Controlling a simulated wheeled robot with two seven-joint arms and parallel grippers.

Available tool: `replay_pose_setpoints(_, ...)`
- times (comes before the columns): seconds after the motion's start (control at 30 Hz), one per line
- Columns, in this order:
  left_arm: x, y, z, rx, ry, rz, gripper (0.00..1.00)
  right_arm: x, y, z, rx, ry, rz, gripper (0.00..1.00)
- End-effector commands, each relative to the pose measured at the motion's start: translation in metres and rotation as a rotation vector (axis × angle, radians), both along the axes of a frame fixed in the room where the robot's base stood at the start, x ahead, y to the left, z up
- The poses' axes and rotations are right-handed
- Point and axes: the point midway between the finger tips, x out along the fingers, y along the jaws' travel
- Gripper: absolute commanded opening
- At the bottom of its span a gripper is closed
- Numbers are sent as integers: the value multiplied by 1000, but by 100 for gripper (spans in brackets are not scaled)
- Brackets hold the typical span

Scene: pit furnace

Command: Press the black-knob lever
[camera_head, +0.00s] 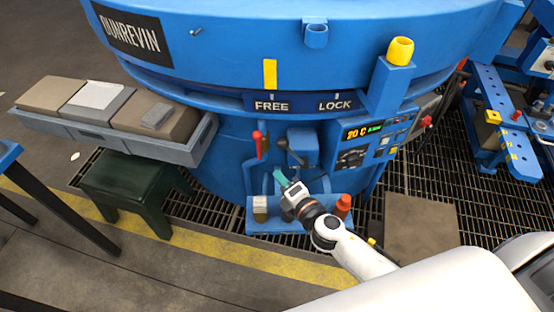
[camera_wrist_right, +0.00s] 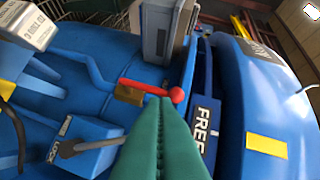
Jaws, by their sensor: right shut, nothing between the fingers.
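The black-knob lever (camera_head: 283,145) sticks out from a small blue box (camera_head: 303,147) on the front of the furnace, under the FREE and LOCK labels. In the right wrist view the lever (camera_wrist_right: 72,150) lies at the lower left, its dark knob on a grey arm. My right gripper (camera_head: 279,176), with green fingers, is below the lever in the head view and apart from it. In the right wrist view its fingers (camera_wrist_right: 160,103) are shut and empty, and their tips overlap the red-handled lever; I cannot tell whether they touch it. My left gripper is not in view.
The red-handled lever (camera_head: 258,144) stands just left of the black-knob lever. A control panel (camera_head: 360,143) with a display is to the right. A blue ledge (camera_head: 290,222) carries a red-orange cylinder (camera_head: 343,205). A grey tray (camera_head: 180,149) with blocks juts out at left.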

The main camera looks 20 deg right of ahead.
Motion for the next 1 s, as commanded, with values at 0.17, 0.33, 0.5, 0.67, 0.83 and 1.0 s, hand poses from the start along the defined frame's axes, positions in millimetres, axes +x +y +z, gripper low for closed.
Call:
replay_pose_setpoints(0.17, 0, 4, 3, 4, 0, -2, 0, 25, 5, -1, 1, -2, -2, 0)
replay_pose_setpoints(0.33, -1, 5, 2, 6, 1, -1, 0, 61, 13, -8, 2, -2, -2, 0)
replay_pose_setpoints(0.5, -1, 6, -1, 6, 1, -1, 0, 95, 21, -13, 2, -2, -1, 0)
replay_pose_setpoints(0.67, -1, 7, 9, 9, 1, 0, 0, 91, -3, -6, -1, 1, 0, 0)
replay_pose_setpoints(0.83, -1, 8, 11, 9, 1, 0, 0, 90, -16, -3, 1, 0, -1, 0)
replay_pose_setpoints(1.0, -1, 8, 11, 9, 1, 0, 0, 90, -18, -2, 2, 0, 0, 0)
